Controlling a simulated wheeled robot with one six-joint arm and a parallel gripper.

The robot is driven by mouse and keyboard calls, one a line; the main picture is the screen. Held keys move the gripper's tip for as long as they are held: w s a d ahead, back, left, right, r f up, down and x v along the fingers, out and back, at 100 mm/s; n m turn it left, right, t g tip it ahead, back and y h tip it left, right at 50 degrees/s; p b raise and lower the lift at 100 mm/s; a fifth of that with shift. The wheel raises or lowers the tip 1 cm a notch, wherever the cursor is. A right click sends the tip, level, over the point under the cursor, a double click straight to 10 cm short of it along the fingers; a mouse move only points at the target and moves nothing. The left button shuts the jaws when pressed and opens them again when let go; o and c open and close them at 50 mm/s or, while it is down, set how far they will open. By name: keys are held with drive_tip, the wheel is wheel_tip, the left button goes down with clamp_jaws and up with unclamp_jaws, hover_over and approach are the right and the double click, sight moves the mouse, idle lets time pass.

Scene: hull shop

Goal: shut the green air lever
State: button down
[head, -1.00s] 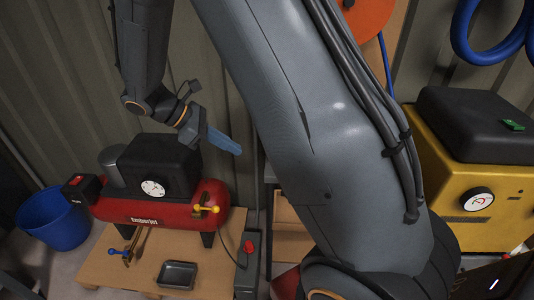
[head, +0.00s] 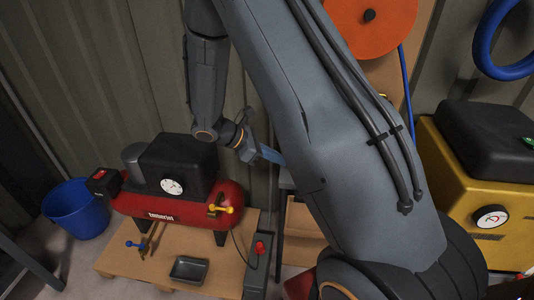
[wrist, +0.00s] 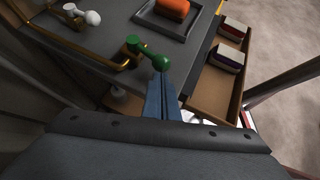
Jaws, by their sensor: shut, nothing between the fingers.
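The green air lever (wrist: 148,52) shows in the wrist view, at the end of a brass pipe (wrist: 88,54) along a dark bench top. It has a green knob at each end of a short bar. My gripper (wrist: 163,78) is shut and empty, with its blue fingertips right by the lever's nearer knob. I cannot tell whether they touch it. In the head view my gripper (head: 272,154) is partly hidden behind my arm, and the green lever is not visible there.
In the wrist view a white lever (wrist: 83,15), a tray (wrist: 163,27) with an orange block (wrist: 173,9) and an open drawer (wrist: 207,92) lie close by. In the head view a red compressor (head: 160,206) with a yellow lever (head: 222,210) stands left on a wooden pallet (head: 150,265).

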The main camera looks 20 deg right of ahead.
drive_tip(key=shift+s+d+f, duration=0.1)
drive_tip(key=shift+d+f, duration=0.05)
drive_tip(key=shift+d, duration=0.4)
drive_tip(key=shift+s+d+p, duration=0.25)
drive_tip(key=shift+s+d, duration=0.1)
drive_tip(key=shift+s, duration=0.3)
drive_tip(key=shift+s+d+p, duration=0.25)
drive_tip(key=shift+s+d, duration=0.05)
drive_tip(key=shift+s, duration=0.35)
drive_tip(key=shift+w, duration=0.15)
drive_tip(key=shift+w+a, duration=0.3)
drive_tip(key=shift+w, duration=0.35)
drive_tip(key=a+r+b, duration=0.1)
drive_tip(key=a+r, duration=0.6)
drive_tip(key=a, duration=0.4)
drive_tip(key=shift+a+b, duration=0.35)
